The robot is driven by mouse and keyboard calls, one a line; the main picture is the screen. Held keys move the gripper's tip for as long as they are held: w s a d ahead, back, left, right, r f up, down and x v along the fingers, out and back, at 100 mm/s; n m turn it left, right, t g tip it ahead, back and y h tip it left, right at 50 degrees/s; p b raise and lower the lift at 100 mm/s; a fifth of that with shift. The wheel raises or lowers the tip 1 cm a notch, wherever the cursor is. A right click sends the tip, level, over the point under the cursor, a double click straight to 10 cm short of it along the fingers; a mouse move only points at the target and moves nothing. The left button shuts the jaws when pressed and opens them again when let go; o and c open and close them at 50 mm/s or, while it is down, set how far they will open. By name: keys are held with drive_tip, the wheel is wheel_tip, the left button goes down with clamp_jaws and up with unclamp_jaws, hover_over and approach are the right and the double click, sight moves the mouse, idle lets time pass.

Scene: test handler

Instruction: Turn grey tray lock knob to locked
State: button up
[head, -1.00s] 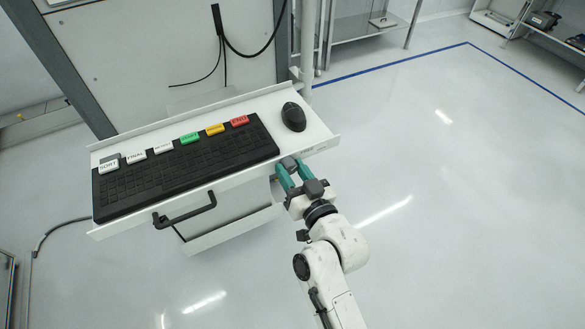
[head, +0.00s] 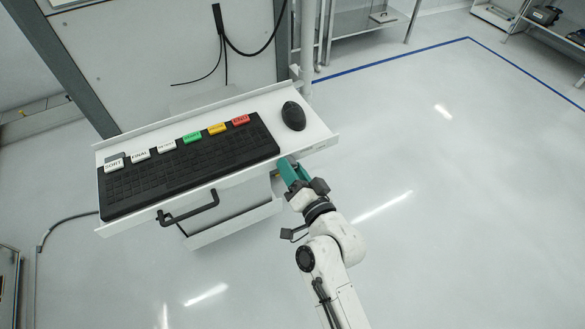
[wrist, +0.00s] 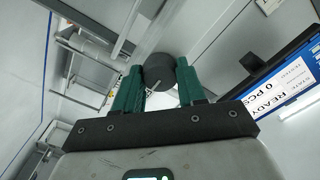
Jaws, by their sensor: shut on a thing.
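The tray lock knob (wrist: 158,68) is a dark grey round knob with a pale line on its face, seen in the wrist view. My gripper (wrist: 159,82) is shut on it, with one teal finger on each side. In the head view my gripper (head: 287,165) reaches the front edge of the keyboard tray (head: 316,132) near its right end. There the fingers hide the knob, and only one teal finger shows clearly. I cannot tell from the pale line whether the knob is at locked.
A black keyboard (head: 190,168) with several coloured labels and a black mouse (head: 293,116) lie on the tray. A black handle (head: 188,211) sticks out below its front edge. A screen (wrist: 285,82) shows at right in the wrist view. The floor at right is clear.

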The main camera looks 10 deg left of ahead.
idle(0.4)
drive_tip(key=o, duration=1.1)
drive_tip(key=b+v, duration=0.2)
drive_tip(key=v, duration=0.9)
drive_tip(key=shift+w, duration=0.1)
drive_tip(key=s+d+f+n+g+h+p, duration=0.2)
drive_tip(key=s+d+f+g+h, duration=0.15)
drive_tip(key=s+d, duration=0.35)
drive_tip(key=s+d+f+n+g+h+p, duration=0.1)
drive_tip(key=s+d+f+g+h+p, duration=0.15)
drive_tip(key=s+d+f+g, duration=0.4)
drive_tip(key=s+d+r+g+h, duration=0.1)
drive_tip(key=s+d, duration=0.3)
drive_tip(key=s+d+r+g+h, duration=0.1)
drive_tip(key=s+d, duration=0.3)
drive_tip(key=s+d+r+m+g+h+p, duration=0.1)
drive_tip(key=s+d+g+h, duration=0.1)
drive_tip(key=s+d, duration=0.2)
drive_tip(key=shift+d+r, duration=0.2)
drive_tip(key=shift+d, duration=0.3)
